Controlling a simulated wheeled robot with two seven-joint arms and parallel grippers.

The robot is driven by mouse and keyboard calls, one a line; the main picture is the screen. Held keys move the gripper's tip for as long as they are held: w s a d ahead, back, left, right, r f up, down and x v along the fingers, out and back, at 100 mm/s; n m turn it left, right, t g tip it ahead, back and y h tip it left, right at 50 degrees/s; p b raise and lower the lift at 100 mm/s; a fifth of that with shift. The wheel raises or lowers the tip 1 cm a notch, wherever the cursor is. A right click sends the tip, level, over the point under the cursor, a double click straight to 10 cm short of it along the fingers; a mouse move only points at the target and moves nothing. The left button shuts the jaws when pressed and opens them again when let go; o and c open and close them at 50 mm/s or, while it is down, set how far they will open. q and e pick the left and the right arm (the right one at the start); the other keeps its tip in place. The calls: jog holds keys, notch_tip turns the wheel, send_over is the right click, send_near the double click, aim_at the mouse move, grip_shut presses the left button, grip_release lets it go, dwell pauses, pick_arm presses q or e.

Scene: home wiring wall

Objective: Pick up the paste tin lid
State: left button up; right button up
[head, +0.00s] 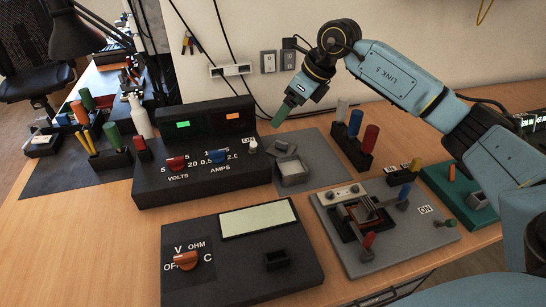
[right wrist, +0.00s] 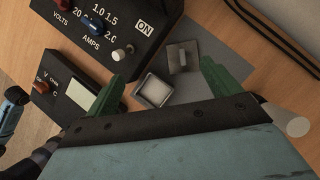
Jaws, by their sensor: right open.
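The paste tin lid (head: 285,147) is a small grey square plate with a raised grip, lying on a grey mat. In the right wrist view the lid (right wrist: 183,57) lies flat just beyond the open paste tin (right wrist: 153,90), a square box with a pale inside. The tin (head: 293,173) stands in front of the lid in the head view. My right gripper (head: 281,118) points down above the mat, with its green fingers apart. In the right wrist view the gripper (right wrist: 163,72) has the tin and lid showing between its fingers, nothing held. My left gripper is not in view.
The black power supply (head: 205,165) stands left of the lid. A rack with several coloured handles (head: 352,150) stands to its right. A multimeter (head: 215,270) and a grey fixture board (head: 400,250) lie in front. Bare mat surrounds the lid's back and right.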

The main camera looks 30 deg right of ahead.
jog(key=d+f+h, duration=0.1)
jog(key=d, duration=0.2)
jog(key=b, duration=0.3)
send_over(283, 142)
jog(key=s+d, duration=0.1)
jog(key=f, duration=0.6)
jog(key=shift+s+f, duration=0.15)
jog(key=shift+s, duration=0.05)
jog(key=shift+w+f+h, duration=0.15)
jog(key=shift+f+h, duration=0.15)
jog(key=shift+f, duration=0.2)
jog(key=b+x, duration=0.1)
jog(key=x, duration=0.1)
jog(key=s+b+x, duration=0.1)
jog(key=x, duration=0.2)
jog(key=shift+f, duration=0.3)
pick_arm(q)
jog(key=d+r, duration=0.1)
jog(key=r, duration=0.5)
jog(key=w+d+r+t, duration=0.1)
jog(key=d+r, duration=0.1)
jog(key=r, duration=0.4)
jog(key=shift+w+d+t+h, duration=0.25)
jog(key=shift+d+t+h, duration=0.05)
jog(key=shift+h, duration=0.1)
pick_arm(e)
jog(key=shift+c, duration=0.3)
jog(key=c, duration=1)
